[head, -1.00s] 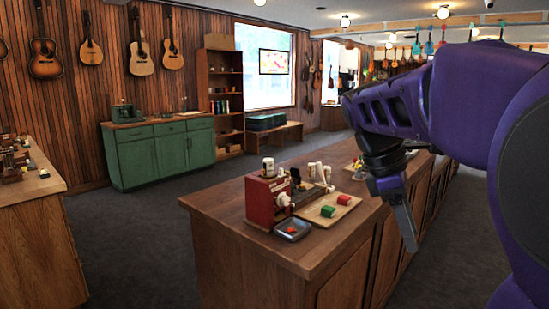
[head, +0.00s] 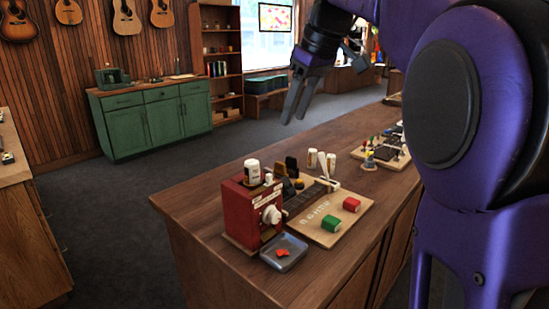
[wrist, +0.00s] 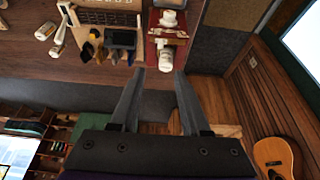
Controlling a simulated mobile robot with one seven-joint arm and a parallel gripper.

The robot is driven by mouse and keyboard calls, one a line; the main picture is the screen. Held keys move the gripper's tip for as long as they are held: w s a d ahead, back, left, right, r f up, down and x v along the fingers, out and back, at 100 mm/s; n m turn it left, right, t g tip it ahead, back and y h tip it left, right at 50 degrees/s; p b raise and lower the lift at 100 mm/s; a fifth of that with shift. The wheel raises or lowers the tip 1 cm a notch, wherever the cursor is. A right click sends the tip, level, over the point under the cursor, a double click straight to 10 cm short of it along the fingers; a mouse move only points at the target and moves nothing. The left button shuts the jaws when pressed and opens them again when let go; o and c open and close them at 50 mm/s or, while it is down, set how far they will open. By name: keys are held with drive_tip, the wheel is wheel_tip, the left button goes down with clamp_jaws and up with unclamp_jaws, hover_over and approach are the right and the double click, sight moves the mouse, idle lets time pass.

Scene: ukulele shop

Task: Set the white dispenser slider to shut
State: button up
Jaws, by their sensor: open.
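The dispenser is a red box (head: 247,212) near the left end of the wooden counter. White parts (head: 271,214) stick out of its front; I cannot tell the slider's setting. In the wrist view the red dispenser (wrist: 153,38) is at the top, with its white part (wrist: 169,19) on its face. My gripper (head: 295,119) is open and empty, pointing down, high and apart from the dispenser, up and to its right in the head view. In the wrist view the two fingers (wrist: 159,72) are spread below the dispenser, with nothing between them.
A grey tray (head: 292,262) with a red piece sits before the dispenser. A white jar (head: 252,172) stands on top of it. The counter's front right is clear.

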sight(268, 174)
drive_tip(key=b+x, duration=0.3)
drive_tip(key=x, duration=1.4)
drive_tip(key=shift+w+a, duration=0.15)
drive_tip(key=shift+a, duration=0.05)
clamp_jaws()
idle(0.8)
